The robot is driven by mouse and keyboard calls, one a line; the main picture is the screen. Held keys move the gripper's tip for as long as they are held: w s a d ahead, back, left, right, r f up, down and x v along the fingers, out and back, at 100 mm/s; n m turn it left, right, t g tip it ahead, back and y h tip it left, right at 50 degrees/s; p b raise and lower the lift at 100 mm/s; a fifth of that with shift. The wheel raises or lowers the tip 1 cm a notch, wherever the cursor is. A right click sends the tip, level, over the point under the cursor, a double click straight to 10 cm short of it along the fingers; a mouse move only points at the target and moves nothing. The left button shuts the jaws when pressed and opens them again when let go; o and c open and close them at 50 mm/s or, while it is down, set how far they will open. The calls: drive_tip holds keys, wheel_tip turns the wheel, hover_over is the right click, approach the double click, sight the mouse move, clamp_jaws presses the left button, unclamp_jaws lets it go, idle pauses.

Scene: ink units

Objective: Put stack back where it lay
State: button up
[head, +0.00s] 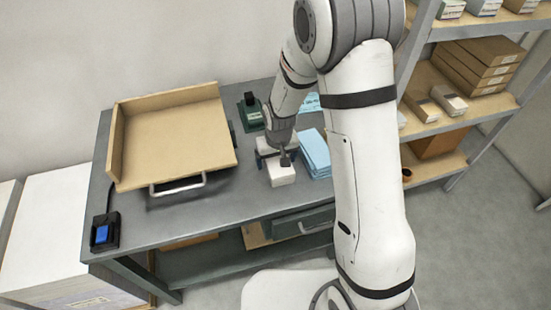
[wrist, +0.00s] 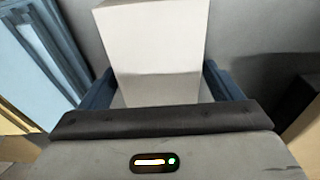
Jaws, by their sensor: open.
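A white block-like stack (head: 283,177) lies on the grey workbench (head: 225,203), right of the wooden tray. My gripper (head: 273,157) is low over the bench at this stack, pointing down. In the wrist view the white stack (wrist: 152,45) lies between my two blue fingers (wrist: 160,88), one on each side. The jaws are open; whether a finger touches the stack I cannot tell. A light blue stack (head: 315,153) lies just right of it, and it also shows at the left of the wrist view (wrist: 35,50).
A wooden tray (head: 180,135) with a metal handle fills the bench's left part. A black device with a blue button (head: 104,232) stands at the front left corner. A dark green device (head: 250,112) stands behind my gripper. Shelves with boxes (head: 470,70) rise at right.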

sight(278, 160)
wheel_tip(278, 160, up, 12)
drive_tip(key=s, duration=0.1)
drive_tip(key=s+d+r+m, duration=0.1)
drive_tip(key=s+d+r, duration=0.5)
drive_tip(key=s, duration=0.3)
drive_tip(key=s+d+r+m+t, duration=0.1)
drive_tip(key=s+d+r+m, duration=0.1)
drive_tip(key=s+d+r, duration=0.4)
drive_tip(key=s+d, duration=0.2)
drive_tip(key=s, duration=0.1)
drive_tip(key=shift+s+d, duration=0.15)
drive_tip(key=shift+s, duration=0.05)
idle(0.7)
